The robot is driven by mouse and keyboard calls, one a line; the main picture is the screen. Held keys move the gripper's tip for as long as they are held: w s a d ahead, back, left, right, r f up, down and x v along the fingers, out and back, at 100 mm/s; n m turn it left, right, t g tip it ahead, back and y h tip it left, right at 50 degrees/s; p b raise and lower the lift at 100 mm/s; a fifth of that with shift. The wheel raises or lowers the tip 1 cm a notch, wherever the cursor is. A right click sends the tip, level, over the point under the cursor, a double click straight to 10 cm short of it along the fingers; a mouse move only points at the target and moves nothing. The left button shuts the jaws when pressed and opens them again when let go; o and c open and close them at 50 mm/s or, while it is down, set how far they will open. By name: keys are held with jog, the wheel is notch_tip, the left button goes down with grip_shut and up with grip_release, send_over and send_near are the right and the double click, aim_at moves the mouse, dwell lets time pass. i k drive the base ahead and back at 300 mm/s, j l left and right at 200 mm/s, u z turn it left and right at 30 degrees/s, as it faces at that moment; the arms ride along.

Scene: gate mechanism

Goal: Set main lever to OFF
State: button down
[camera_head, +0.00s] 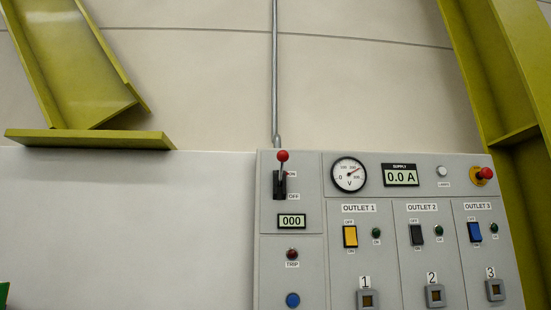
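The main lever (283,157) is a short lever with a red ball knob at the upper left of the grey control panel (302,263). It stands up out of a black slot (280,186), with its knob near the upper ON label. The OFF label (293,197) is beside the lower end of the slot. My gripper is not in this view, and nothing touches the lever.
The panel has a voltmeter (349,174), a supply display (401,175) reading 0.0 A, a red mushroom button (486,174), and three outlet switches, the first yellow (350,236). Yellow-green beams (500,90) flank the wall. Space before the lever looks clear.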

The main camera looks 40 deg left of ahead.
aim_at(282, 156)
jog(key=u, duration=1.45)
